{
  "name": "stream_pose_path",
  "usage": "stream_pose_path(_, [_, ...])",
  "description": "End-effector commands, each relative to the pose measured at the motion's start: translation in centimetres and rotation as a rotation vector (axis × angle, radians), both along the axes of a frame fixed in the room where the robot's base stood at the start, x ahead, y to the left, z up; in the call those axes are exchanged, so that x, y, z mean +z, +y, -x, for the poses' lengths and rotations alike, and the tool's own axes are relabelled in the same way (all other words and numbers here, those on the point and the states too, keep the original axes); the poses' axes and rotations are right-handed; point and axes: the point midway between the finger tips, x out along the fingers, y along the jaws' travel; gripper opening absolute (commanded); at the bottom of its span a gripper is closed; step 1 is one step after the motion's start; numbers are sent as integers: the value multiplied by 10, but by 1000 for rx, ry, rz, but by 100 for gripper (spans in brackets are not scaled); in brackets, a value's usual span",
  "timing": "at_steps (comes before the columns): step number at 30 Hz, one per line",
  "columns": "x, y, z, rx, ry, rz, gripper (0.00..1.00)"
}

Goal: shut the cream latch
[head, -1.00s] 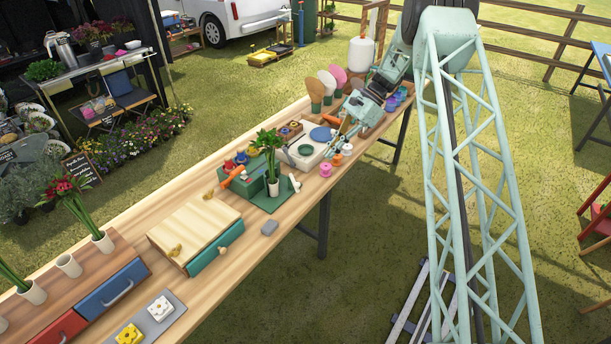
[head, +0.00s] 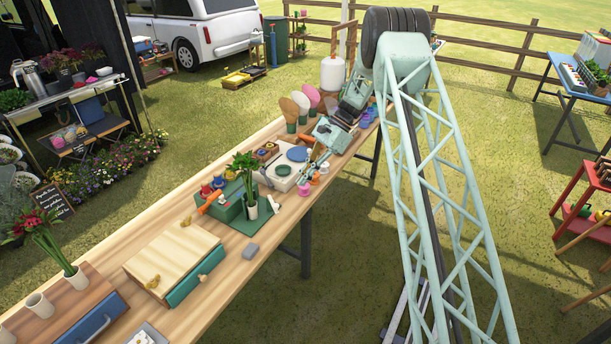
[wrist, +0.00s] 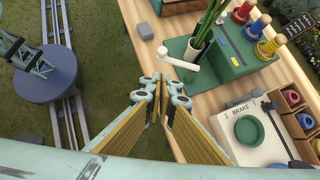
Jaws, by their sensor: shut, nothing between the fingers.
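A cream-white lever (wrist: 180,62) with a rounded knob, which looks like the cream latch, stands at the edge of a green box (wrist: 225,57) in the wrist view. In the head view my gripper (head: 306,168) hangs over the table's right edge beside a white unit with a green round button.
A white unit marked BRAKE (wrist: 246,152) lies to the right of the lever. A green-stemmed plant in a white pot (head: 251,209) stands close to the lever. A grey block (head: 251,250) and a wooden box with a teal drawer (head: 195,277) are nearer on the table.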

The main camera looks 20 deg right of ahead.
Motion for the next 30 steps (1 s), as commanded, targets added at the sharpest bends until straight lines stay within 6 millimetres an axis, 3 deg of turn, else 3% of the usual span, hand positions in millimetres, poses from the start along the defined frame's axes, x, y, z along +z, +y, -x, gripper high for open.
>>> stream_pose_path(15, [-51,44,11,1,1,0,0])
stream_pose_path(22, [-54,67,17,1,1,0,0])
stream_pose_path(30, [-56,78,20,0,1,0,0])
